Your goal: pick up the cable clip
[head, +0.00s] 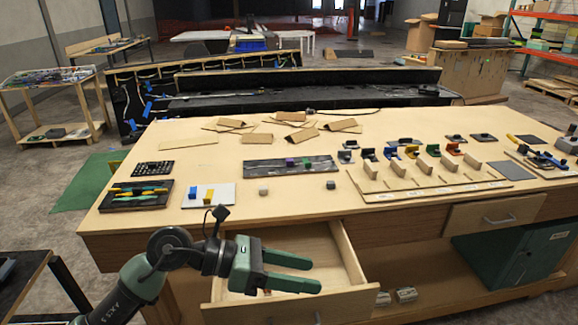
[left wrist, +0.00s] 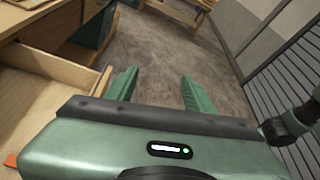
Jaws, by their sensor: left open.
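I cannot tell for sure which object is the cable clip; many pieces on the workbench are too small to make out. Two small blocks, a pale one (head: 263,189) and a dark one (head: 331,184), sit apart near the bench's front edge. My left gripper (head: 315,275) is open and empty, in front of the bench at the open drawer (head: 345,255). Its two green fingers point right in the head view. In the left wrist view the fingers (left wrist: 159,78) are apart, with only floor visible between them. My right gripper is not in view.
The workbench (head: 230,160) holds a row of coloured parts with wooden dividers (head: 430,180) at right, trays (head: 135,193) at left and brown wedges (head: 300,132) behind. A green case (head: 515,255) stands on the lower shelf. The open drawer juts out at the front.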

